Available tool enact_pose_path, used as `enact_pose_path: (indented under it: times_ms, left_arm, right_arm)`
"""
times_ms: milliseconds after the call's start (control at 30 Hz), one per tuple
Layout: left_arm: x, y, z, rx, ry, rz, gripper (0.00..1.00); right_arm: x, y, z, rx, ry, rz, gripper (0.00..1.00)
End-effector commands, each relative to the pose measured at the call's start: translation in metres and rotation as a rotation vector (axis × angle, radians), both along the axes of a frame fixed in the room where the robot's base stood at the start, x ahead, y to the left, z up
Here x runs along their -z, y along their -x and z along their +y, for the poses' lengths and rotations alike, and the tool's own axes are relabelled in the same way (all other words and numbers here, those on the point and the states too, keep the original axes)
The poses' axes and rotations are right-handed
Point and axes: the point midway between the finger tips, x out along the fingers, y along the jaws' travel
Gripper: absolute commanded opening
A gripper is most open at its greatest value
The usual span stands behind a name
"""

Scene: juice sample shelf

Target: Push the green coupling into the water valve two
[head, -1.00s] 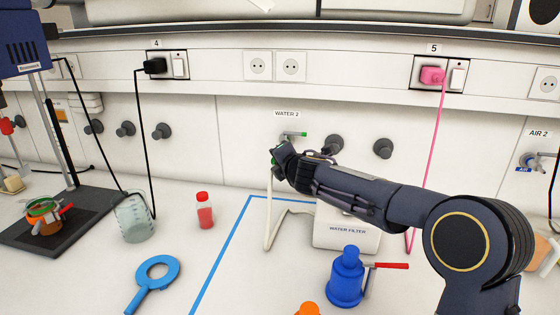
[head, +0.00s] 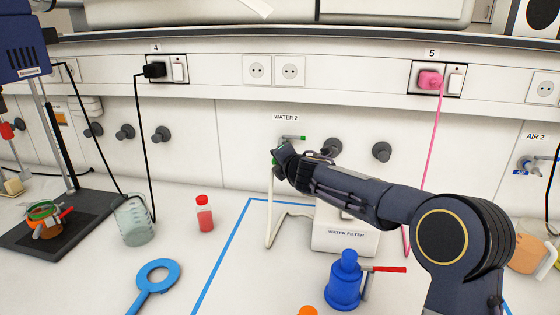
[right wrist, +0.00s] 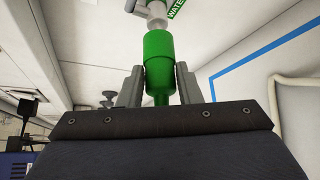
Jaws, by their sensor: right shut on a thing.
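In the right wrist view the green coupling (right wrist: 158,62) stands between the two fingers of my right gripper (right wrist: 159,88), which is shut on it. The coupling's far end is close to the pale outlet of the water valve two (right wrist: 156,14); I cannot tell whether they touch. The coupling is mostly hidden there. A pale hose (head: 269,215) hangs below the gripper. My left gripper is not in view.
A white water filter box (head: 345,238) stands under my right arm. Grey knobs (head: 381,152) stick out of the wall.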

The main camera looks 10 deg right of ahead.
Motion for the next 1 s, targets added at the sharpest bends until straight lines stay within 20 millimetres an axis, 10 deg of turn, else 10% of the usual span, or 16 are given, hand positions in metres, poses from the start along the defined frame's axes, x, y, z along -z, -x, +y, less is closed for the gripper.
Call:
enact_pose_path:
  times_ms: [1000]
  left_arm:
    - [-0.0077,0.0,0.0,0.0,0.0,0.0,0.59]
  right_arm:
    - [-0.0012,-0.0103,-0.0046,0.0,0.0,0.0,0.0]
